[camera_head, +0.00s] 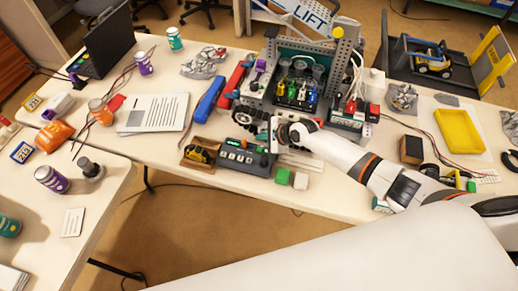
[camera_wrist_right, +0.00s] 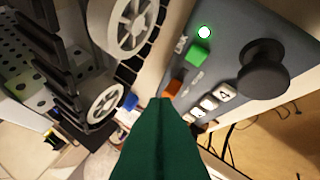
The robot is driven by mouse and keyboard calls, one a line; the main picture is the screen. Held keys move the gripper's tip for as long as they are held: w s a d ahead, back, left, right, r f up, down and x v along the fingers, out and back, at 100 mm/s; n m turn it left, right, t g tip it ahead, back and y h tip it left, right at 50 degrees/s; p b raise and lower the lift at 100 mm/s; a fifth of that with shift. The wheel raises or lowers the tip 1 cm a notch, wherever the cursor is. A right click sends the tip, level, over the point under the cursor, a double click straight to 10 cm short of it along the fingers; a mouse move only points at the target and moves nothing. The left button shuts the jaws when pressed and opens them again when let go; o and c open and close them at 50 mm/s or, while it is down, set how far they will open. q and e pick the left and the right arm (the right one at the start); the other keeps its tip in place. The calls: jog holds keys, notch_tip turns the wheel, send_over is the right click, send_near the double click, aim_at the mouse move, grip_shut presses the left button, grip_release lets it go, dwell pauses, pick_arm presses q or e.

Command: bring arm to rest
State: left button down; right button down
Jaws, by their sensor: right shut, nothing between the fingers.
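My right arm comes in from the right in the head view and reaches over the table. Its gripper (camera_head: 274,136) is at the right end of a grey control box (camera_head: 243,157), in front of the grey robot frame (camera_head: 312,50). In the right wrist view the green fingers (camera_wrist_right: 162,105) are shut together with nothing between them. They point between the control box (camera_wrist_right: 225,60) and white wheels (camera_wrist_right: 105,102). The box shows a lit green lamp (camera_wrist_right: 204,32), a green button (camera_wrist_right: 197,54), an orange button (camera_wrist_right: 173,86) and a black knob (camera_wrist_right: 263,68). My left gripper is not in view.
Green and white blocks (camera_head: 283,176) lie below the gripper by the table's front edge. Open floor lies in front.

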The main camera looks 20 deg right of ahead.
dwell(0.4)
jog(key=s+a+r+n+g, duration=0.1)
jog(key=s+a+n, duration=0.4)
jog(key=s, duration=0.4)
jog(key=s+a+r+n+g, duration=0.1)
jog(key=s+a+n, duration=0.3)
jog(key=s+n, duration=0.4)
jog(key=s+d+r+n+g+h, duration=0.1)
jog(key=s+d+r+n+h, duration=0.25)
jog(key=s+d, duration=0.35)
jog(key=s+d+r+n+g+h, duration=0.1)
jog(key=s+d+r+n+h, duration=0.1)
jog(key=s+d+r+n, duration=0.5)
notch_tip(320, 180, down, 32)
jog(key=s+a+m+g+b, duration=0.1)
jog(key=s+a+m+b, duration=0.1)
jog(key=s+b, duration=0.15)
jog(key=s+d+f+g+b, duration=0.1)
jog(key=s+d+f+b, duration=0.1)
jog(key=s+f, duration=1.3)
notch_tip(320, 180, down, 4)
jog(key=shift+s+d+f+b, duration=0.25)
jog(key=shift+d+b, duration=0.1)
jog(key=shift+b, duration=0.25)
